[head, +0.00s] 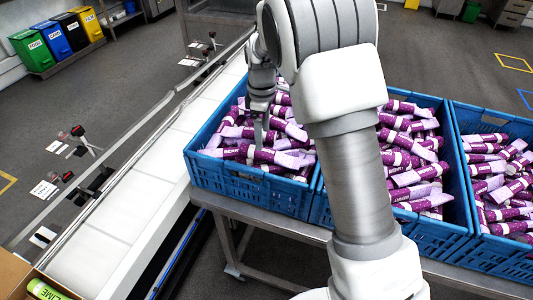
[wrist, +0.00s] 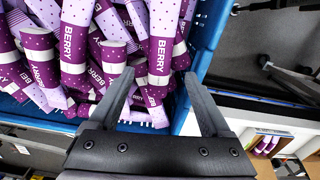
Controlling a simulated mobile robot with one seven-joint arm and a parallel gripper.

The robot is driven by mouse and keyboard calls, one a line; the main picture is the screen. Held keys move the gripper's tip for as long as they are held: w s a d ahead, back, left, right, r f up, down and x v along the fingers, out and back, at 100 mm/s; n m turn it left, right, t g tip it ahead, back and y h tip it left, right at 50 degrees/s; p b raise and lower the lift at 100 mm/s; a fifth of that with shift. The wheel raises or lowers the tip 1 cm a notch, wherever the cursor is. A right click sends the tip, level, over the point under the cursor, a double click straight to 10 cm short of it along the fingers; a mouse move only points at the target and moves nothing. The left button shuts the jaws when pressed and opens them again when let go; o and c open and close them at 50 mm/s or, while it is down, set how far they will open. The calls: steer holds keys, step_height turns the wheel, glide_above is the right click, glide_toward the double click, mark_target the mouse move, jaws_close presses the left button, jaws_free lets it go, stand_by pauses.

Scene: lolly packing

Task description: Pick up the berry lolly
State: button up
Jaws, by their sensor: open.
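Purple and lilac berry lollies (head: 265,156) fill the left blue crate (head: 235,178) in a loose heap. My gripper (head: 260,134) is over this crate with its fingers pointing down at the heap. In the wrist view my gripper (wrist: 160,78) is open, with a finger on each side. One berry lolly (wrist: 162,40), marked BERRY, reaches in between the fingertips. I cannot tell whether the fingers touch it. Another berry lolly (wrist: 74,45) lies to its left. My arm hides part of the crates in the head view.
Two more blue crates (head: 455,235) of berry lollies stand to the right on a metal table (head: 262,230). A white conveyor (head: 120,205) runs along the left. A cardboard box (head: 14,272) with a green lime lolly (head: 45,290) is at bottom left.

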mark_target(267, 150)
steer(key=shift+s+d+f+p, duration=0.1)
steer(key=shift+d+f+p, duration=0.15)
steer(key=shift+f, duration=0.75)
steer(key=shift+s+d+f+p, duration=0.1)
steer(key=shift+f+p, duration=0.1)
steer(key=shift+f, duration=0.85)
steer(key=shift+d+f+p, duration=0.2)
steer(key=shift+f+p, duration=0.05)
steer(key=shift+f, duration=0.75)
steer(key=shift+c, duration=0.4)
jaws_close()
